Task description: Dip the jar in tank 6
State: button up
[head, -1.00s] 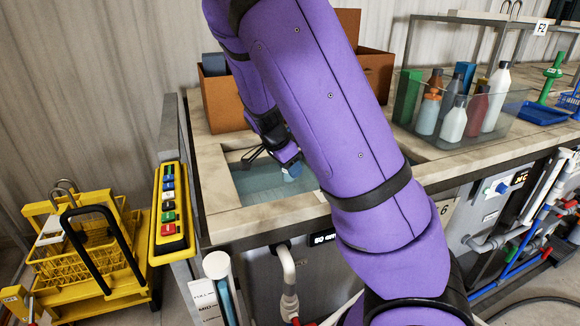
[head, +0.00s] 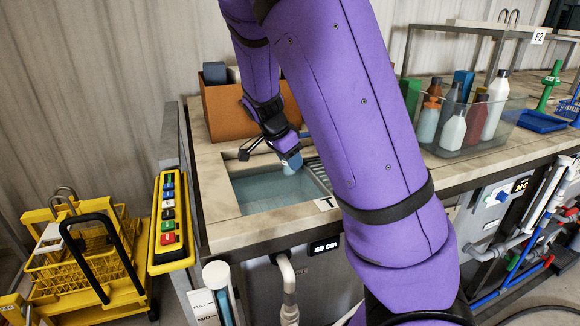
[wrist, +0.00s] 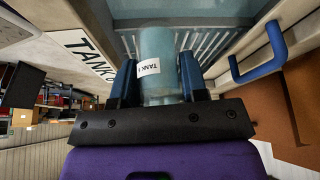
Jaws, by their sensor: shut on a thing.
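My gripper (head: 288,152) is shut on a pale blue translucent jar (head: 292,163). In the wrist view the jar (wrist: 158,55) stands between the two blue fingers (wrist: 158,82) and carries a white label reading TANK, with the number too small to read surely. The jar is at the back right of an open tank (head: 232,205) of bluish liquid (head: 268,190), near a slatted grate (head: 318,172). I cannot tell whether its lower end touches the liquid.
A brown box (head: 228,110) stands behind the tank. A clear bin of bottles (head: 460,135) stands to the right. A yellow button panel (head: 170,225) and a yellow basket cart (head: 85,250) stand at left. A blue handle (wrist: 258,62) is beside the jar in the wrist view.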

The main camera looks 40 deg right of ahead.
jog(key=shift+r, duration=2.45)
